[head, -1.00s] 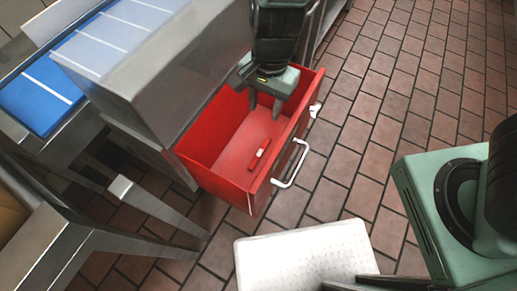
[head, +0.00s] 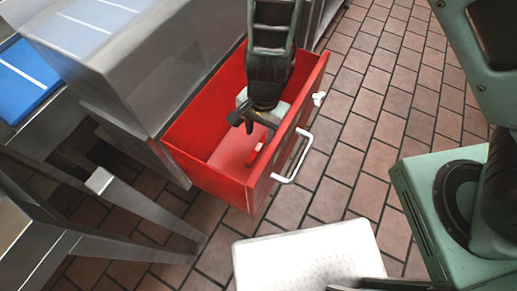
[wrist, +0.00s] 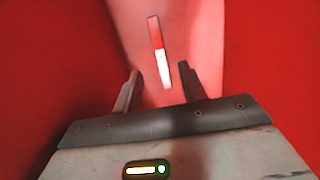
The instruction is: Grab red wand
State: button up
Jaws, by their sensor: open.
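The red wand (wrist: 155,35) lies on the floor of the open red drawer (head: 190,170). It is a thin red stick with a white section, and in the wrist view it lies ahead of the fingertips, roughly in line with the gap between them. In the head view only part of the wand (head: 255,152) shows beside my gripper. My gripper (wrist: 160,78) is open and empty, lowered inside the drawer above the wand. In the head view my arm and gripper (head: 257,130) hide part of the wand and of the drawer floor.
The drawer walls stand close around my gripper. A white handle (head: 293,160) is on the drawer's front. A steel cabinet (head: 130,75) adjoins the drawer at left, and steel table legs (head: 140,205) stand at lower left.

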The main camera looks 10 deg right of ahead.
aim_at(259, 147)
notch_tip(259, 147, down, 6)
jog(key=shift+s+a+b, duration=0.1)
jog(key=shift+a+b, duration=0.05)
jog(key=shift+b, duration=0.9)
grip_shut()
